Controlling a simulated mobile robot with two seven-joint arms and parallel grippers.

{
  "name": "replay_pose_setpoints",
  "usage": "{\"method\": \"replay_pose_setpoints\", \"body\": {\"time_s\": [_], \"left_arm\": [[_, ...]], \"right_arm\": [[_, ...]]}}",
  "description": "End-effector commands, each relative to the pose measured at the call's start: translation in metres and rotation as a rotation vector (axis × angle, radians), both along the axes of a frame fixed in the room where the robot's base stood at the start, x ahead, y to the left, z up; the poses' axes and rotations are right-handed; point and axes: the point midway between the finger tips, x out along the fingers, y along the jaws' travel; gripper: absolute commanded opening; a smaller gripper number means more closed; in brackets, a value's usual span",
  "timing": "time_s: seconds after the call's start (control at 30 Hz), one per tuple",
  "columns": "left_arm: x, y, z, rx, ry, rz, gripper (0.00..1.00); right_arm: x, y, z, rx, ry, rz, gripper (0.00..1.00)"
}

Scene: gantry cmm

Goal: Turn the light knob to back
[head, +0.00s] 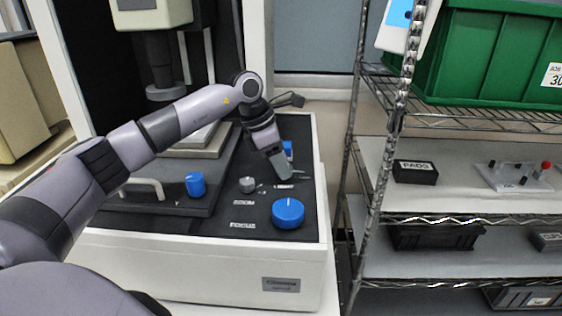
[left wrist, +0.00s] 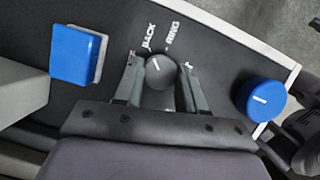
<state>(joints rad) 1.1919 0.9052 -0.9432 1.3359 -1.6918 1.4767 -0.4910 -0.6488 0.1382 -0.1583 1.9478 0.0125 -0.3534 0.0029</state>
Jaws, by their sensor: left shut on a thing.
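My left gripper (head: 281,172) reaches down onto the black control panel, above the white LIGHT label, and hides the light knob in the head view. In the left wrist view the light knob (left wrist: 159,73) is round and dark grey with a short white pointer line. My left gripper (left wrist: 161,88) is shut on this knob, one finger on each side. The pointer slants up and to the left, roughly toward the BACK label (left wrist: 149,38). The RING label (left wrist: 173,33) is to its right, and a further label is partly covered by the right finger. My right gripper is not in view.
A large blue knob (head: 288,212) and a small grey knob (head: 247,184) stand nearby on the panel. A blue block (left wrist: 78,55) is left of the gripper in the wrist view. A wire shelf with a green bin (head: 490,55) stands at the right.

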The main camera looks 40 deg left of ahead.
Motion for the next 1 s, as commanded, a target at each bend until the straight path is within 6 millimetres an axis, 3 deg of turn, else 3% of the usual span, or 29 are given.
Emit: {"method": "replay_pose_setpoints", "body": {"time_s": [0.13, 0.17, 0.2, 0.23, 0.57, 1.0], "left_arm": [[0.001, 0.000, 0.002, -0.001, -0.007, 0.002, 0.09], [0.001, 0.000, 0.002, -0.001, -0.007, 0.002, 0.49], [0.001, 0.000, 0.002, -0.001, -0.007, 0.002, 0.62], [0.001, 0.000, 0.002, -0.001, -0.006, 0.002, 0.65], [0.000, 0.001, 0.004, 0.000, -0.003, 0.002, 0.65], [-0.016, 0.018, 0.062, 0.000, -0.005, 0.002, 0.65]], "right_arm": [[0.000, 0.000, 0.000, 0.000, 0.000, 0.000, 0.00], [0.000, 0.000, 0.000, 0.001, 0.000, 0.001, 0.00], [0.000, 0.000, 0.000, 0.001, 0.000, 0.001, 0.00], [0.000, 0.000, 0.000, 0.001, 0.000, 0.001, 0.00], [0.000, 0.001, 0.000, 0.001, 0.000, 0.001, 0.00], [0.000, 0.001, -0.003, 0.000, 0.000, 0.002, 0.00]]}}
